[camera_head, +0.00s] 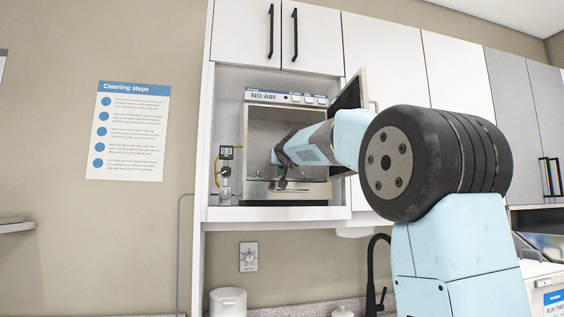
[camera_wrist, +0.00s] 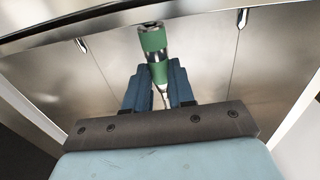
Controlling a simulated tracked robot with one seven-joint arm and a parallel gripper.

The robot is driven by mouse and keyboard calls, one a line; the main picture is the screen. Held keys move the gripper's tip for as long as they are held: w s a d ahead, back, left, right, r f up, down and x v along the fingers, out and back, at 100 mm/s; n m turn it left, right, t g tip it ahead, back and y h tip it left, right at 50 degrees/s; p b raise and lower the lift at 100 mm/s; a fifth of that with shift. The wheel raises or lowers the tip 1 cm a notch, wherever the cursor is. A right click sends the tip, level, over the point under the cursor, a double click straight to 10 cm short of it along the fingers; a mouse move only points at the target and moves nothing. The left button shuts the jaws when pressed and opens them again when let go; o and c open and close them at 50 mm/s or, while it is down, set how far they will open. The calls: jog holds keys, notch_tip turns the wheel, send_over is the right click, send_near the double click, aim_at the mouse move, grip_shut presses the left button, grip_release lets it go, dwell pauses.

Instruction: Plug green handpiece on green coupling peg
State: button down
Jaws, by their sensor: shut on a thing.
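The green handpiece (camera_wrist: 154,45) has green bands and a silver end, and stands roughly upright in the wrist view. My gripper (camera_wrist: 158,88) is shut on its lower part, with a blue finger on each side. The handpiece's silver top reaches the metal edge at the top of the picture. I cannot tell whether it touches a peg there; no green coupling peg is visible. Small metal pegs hang to the left (camera_wrist: 82,44) and right (camera_wrist: 242,18). In the head view my gripper (camera_head: 282,182) is inside the open metal chamber, and the handpiece cannot be made out.
The chamber (camera_head: 262,125) sits in a white cabinet bay under a "NO AIR" panel (camera_head: 285,97). Its open door (camera_head: 350,94) stands at the right, close to my arm. A gauge with a yellow tube (camera_head: 226,153) is at the left. The chamber walls are close around my gripper.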

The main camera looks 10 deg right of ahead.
jog(key=shift+f, duration=0.15)
jog(key=c, duration=0.9)
grip_release()
jog(key=s, duration=0.4)
jog(key=s+a, duration=0.1)
jog(key=s, duration=0.8)
jog(key=shift+s+a+f, duration=0.1)
jog(key=shift+s+a, duration=0.15)
jog(key=shift+s, duration=0.1)
